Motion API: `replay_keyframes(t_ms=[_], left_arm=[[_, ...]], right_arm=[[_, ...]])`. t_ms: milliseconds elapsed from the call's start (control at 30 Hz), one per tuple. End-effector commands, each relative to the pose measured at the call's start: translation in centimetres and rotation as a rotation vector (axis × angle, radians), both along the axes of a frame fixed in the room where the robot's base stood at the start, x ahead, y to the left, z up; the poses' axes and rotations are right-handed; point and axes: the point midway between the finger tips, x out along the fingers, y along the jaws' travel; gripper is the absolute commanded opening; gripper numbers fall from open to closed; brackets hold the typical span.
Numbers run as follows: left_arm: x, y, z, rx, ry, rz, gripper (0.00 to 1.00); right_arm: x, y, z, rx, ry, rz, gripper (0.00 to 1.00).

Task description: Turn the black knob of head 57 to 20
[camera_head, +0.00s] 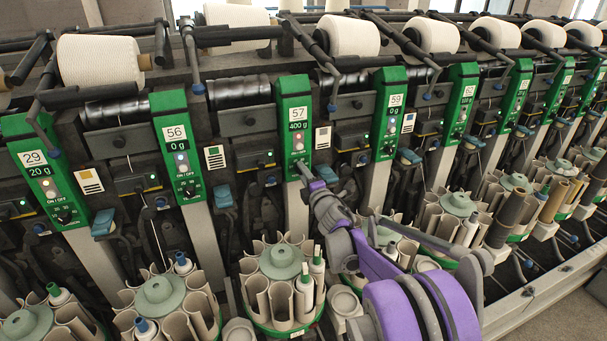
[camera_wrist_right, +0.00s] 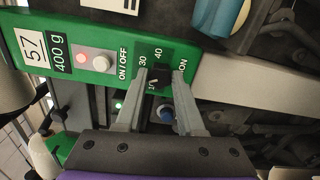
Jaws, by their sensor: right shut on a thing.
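The green panel of head 57 (camera_head: 295,117) shows the number 57 and a display of 400 g. It also fills the top of the right wrist view (camera_wrist_right: 118,52), turned on its side. The black knob (camera_wrist_right: 158,79) sits at the panel's lower end, by the printed marks 30 and 40. My right gripper (camera_wrist_right: 160,76) is shut on the knob, one finger on each side. A pale mark shows on the knob, but its exact setting is unclear. In the head view my right gripper (camera_head: 303,172) covers the knob. My left gripper is not in view.
Similar heads stand on both sides, such as head 56 (camera_head: 178,145) and head 59 (camera_head: 388,112). Below head 57 is a round magazine of tubes (camera_head: 280,265). A blue button (camera_wrist_right: 167,114) shows just beyond the fingers in the wrist view.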

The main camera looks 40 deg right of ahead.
Motion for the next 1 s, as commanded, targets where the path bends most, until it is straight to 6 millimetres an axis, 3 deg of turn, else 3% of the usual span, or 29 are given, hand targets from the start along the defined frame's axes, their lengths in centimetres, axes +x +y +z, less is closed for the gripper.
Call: replay_keyframes(t_ms=[167,200,333,733,1000], left_arm=[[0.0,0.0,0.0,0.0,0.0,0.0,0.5],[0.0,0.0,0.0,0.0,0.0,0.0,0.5],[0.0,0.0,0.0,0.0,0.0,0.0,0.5],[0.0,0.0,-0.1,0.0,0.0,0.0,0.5],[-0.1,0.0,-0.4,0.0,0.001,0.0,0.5]], right_arm=[[0.0,0.0,0.0,0.001,0.0,0.001,0.0],[0.0,0.0,0.0,0.001,0.0,0.001,0.43],[0.0,0.0,0.0,0.001,0.0,0.001,0.66],[-0.7,0.2,0.0,0.002,-0.001,0.0,0.67],[-5.6,1.7,-0.1,0.0,0.0,-0.002,0.67]])
